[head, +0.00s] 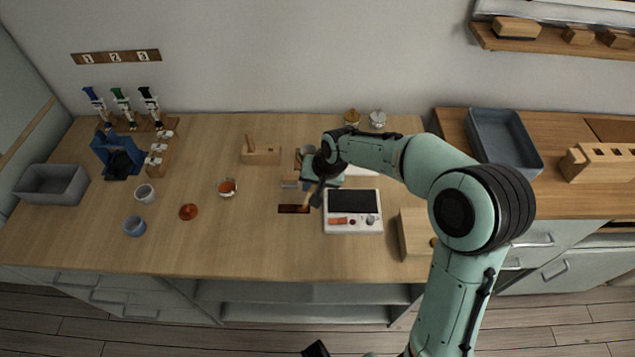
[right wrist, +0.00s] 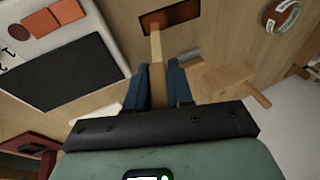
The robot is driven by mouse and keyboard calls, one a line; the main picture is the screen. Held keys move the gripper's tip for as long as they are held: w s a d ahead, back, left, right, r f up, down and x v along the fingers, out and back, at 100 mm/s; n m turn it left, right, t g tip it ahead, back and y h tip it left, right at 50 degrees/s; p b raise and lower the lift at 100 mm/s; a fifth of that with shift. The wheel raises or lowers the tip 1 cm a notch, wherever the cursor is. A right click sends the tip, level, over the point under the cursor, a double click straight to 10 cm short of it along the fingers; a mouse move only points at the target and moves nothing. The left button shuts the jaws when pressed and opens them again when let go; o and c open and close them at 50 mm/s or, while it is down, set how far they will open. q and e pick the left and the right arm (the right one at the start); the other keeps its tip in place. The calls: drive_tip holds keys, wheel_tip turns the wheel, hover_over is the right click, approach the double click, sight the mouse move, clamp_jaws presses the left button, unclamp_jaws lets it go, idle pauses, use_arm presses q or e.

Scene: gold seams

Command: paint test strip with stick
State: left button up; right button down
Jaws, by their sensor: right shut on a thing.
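My right gripper (head: 317,192) is shut on a thin wooden stick (right wrist: 157,70), which points out from between the blue fingers in the right wrist view. The test strip (head: 293,209) is a dark red-brown rectangle lying on the wooden counter. It also shows at the top of the right wrist view (right wrist: 182,14). The stick's far end overlaps the strip's edge there; I cannot tell whether it touches. A small glass bowl (head: 227,187) with orange-red contents stands left of the strip.
A white tray (head: 330,226) with a black pad lies right of the strip. A wooden block with a peg (head: 262,156) stands behind. The counter in front of the strip is clear.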

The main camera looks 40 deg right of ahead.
drive_tip(key=shift+w+a+p, duration=0.3)
drive_tip(key=shift+w+a, duration=0.25)
drive_tip(key=shift+a, duration=0.15)
drive_tip(key=shift+w+a+p, duration=0.25)
drive_tip(key=shift+w+a, duration=0.25)
drive_tip(key=shift+a, duration=0.2)
drive_tip(key=shift+w+a, duration=0.6)
drive_tip(key=shift+a, duration=0.2)
drive_tip(key=shift+w+a+r+p, duration=0.1)
drive_tip(key=shift+w+a+p, duration=0.45)
drive_tip(key=shift+a, duration=0.15)
use_arm(q)
drive_tip(key=shift+w+r, duration=0.2)
drive_tip(key=shift+r, duration=0.4)
drive_tip(key=shift+w+r, duration=0.2)
drive_tip(key=shift+r, duration=0.35)
drive_tip(key=shift+w+r+p, duration=0.35)
drive_tip(key=shift+r+p, duration=0.2)
drive_tip(key=shift+r, duration=0.1)
drive_tip(key=shift+w+r+p, duration=0.3)
drive_tip(key=shift+r+p, duration=0.3)
drive_tip(key=shift+r, duration=0.1)
drive_tip(key=shift+w+r+p, duration=0.35)
drive_tip(key=shift+r+p, duration=0.2)
drive_tip(key=shift+r, duration=0.1)
use_arm(e)
wheel_tip(320, 180, up, 6)
